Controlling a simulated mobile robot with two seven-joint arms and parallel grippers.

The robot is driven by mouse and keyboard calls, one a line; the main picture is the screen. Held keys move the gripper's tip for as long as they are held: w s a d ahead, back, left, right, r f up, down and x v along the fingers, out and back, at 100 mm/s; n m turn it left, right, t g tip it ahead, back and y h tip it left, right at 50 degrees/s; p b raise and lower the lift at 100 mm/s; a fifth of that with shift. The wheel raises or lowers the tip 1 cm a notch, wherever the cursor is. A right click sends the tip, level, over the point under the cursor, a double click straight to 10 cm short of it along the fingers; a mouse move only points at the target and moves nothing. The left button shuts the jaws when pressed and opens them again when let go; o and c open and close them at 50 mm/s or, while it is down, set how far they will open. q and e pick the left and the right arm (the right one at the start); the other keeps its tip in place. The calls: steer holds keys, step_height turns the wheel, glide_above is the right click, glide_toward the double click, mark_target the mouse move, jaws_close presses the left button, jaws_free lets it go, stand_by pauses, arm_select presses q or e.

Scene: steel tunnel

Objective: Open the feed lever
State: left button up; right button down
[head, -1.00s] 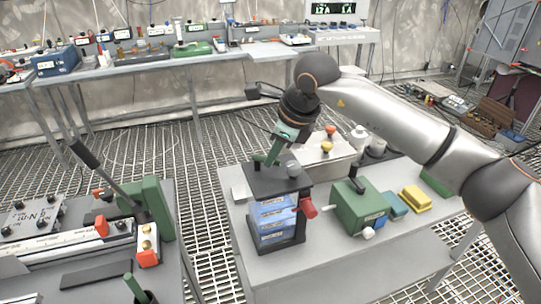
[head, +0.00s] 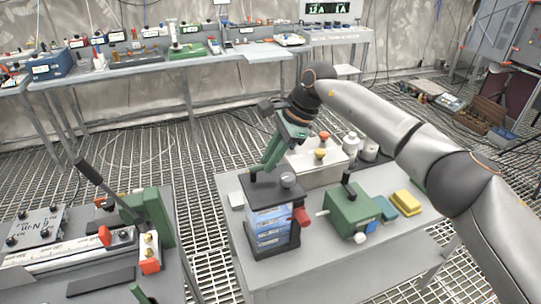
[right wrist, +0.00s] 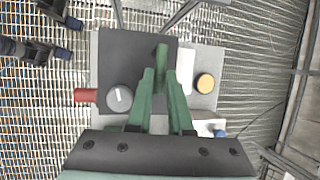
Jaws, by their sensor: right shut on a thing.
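A dark box (head: 257,187) with blue-and-white labelled packs stands on the right-hand grey table. A green upright lever (right wrist: 161,58) rises from its dark top plate, beside a round grey knob (right wrist: 119,97). My right gripper (right wrist: 162,78) has green fingers, one on each side of the lever, and is shut on it. In the head view the right gripper (head: 271,155) comes down over the box from the upper right. There, finger and lever greens overlap, so the lever's exact tilt is hard to tell. My left gripper is not in view.
A red handle (head: 302,215) sticks out of the box's side. A green box (head: 352,212) with a black lever and a yellow block (head: 406,201) stand to its right. A pale box (head: 317,168) is behind. A machine with a black-handled lever (head: 92,173) fills the left table.

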steer(key=shift+w+r, duration=0.1)
stand_by(0.4)
steer(key=c, duration=0.8)
jaws_free()
steer(key=shift+c, duration=0.2)
steer(key=b+v, duration=0.1)
steer(key=v, duration=1.1)
steer(key=shift+r, duration=0.2)
steer(key=shift+d, duration=0.1)
